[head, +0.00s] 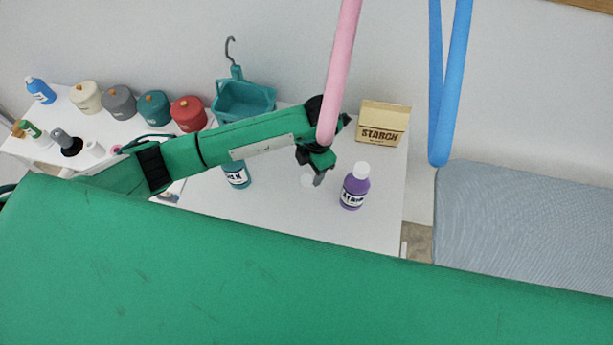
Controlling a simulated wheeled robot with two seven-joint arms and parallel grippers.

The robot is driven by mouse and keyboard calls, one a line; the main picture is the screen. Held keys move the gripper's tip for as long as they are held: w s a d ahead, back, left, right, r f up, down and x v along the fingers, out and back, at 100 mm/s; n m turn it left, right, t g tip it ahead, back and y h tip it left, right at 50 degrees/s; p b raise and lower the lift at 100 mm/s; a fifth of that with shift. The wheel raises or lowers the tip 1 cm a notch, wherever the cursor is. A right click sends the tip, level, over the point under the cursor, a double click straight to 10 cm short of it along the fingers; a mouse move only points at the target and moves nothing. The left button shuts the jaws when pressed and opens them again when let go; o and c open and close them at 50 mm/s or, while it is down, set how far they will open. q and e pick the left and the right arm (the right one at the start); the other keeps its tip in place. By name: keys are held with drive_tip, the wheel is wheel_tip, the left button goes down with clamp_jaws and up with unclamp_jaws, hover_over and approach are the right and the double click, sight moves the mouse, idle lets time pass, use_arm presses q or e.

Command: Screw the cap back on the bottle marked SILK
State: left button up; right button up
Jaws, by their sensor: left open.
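The teal bottle marked SILK (237,176) stands on the white table. Its label is partly covered and its top is hidden behind my left arm, so I cannot see its mouth. A small white round thing, apparently the cap (307,181), lies on the table to the right of the bottle. My left gripper (319,172) is open, with its fingers just above and to the right of the cap in the picture. A hanging pink tube partly covers the gripper's wrist. I cannot tell the height of the fingers above the table. My right gripper is not in view.
A purple bottle (355,188) with a white cap stands right of the gripper. A STARCH box (383,123) is behind it. The pink tube (342,65) and a blue tube (449,85) hang down. Several canisters and a teal basket (245,102) line the back.

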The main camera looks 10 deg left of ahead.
sight(306, 178)
use_arm(q)
drive_tip(key=shift+s+a+f+p, duration=0.15)
drive_tip(key=shift+a+f+p, duration=0.1)
drive_tip(key=shift+f, duration=0.65)
drive_tip(key=shift+s+a+f+p, duration=0.15)
drive_tip(key=shift+f+p, duration=0.1)
drive_tip(key=shift+f, duration=0.6)
drive_tip(key=shift+c, duration=0.5)
drive_tip(key=c, duration=0.9)
